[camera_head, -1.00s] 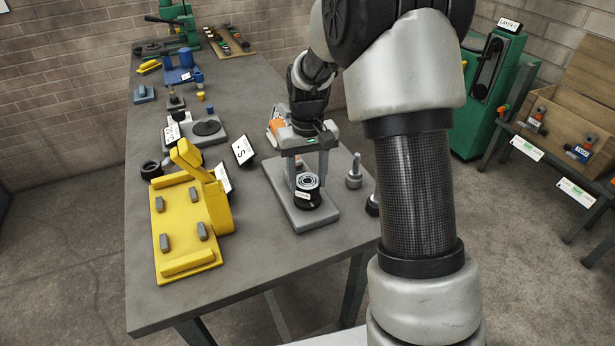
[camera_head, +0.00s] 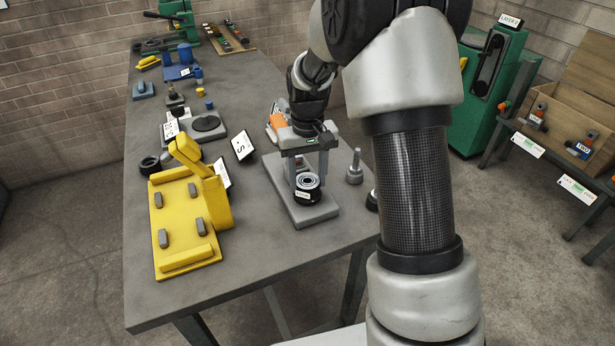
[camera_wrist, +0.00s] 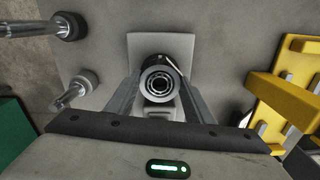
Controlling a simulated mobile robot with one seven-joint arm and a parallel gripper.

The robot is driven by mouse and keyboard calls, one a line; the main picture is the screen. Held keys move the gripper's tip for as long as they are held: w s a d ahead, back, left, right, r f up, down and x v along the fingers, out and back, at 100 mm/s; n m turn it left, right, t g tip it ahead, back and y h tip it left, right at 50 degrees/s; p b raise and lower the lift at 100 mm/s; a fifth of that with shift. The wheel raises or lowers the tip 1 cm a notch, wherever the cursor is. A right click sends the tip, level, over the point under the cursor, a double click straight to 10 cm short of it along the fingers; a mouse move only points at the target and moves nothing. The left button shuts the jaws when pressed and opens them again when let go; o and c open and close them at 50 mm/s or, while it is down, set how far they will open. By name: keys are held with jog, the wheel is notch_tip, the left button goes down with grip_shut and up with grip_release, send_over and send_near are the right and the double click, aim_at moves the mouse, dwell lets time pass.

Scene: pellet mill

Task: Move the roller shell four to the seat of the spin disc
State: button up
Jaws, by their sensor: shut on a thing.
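A black roller shell (camera_head: 308,193) with a bearing in its top face is between the fingers of my gripper (camera_head: 310,178). It is over or on a grey base plate (camera_head: 318,214); I cannot tell whether it touches. Its small white label is too small to read. In the wrist view the shell (camera_wrist: 160,84) is between the two fingers, with the plate (camera_wrist: 160,43) under it. My gripper is shut on the shell. A dark round disc (camera_head: 207,124) on a grey base at the left back may be the spin disc; its seat is not clearly visible.
A yellow fixture (camera_head: 185,225) with an upright arm stands at the left front. A tilted label card (camera_head: 242,146) is between it and my gripper. Black rings (camera_head: 150,165) lie at the left. A grey post (camera_head: 355,167) stands to the right. The front of the table is clear.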

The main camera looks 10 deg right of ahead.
dwell(0.5)
jog(key=o, duration=2.5)
jog(key=shift+f, duration=0.1)
notch_tip(320, 180, up, 9)
jog(key=p, duration=0.6)
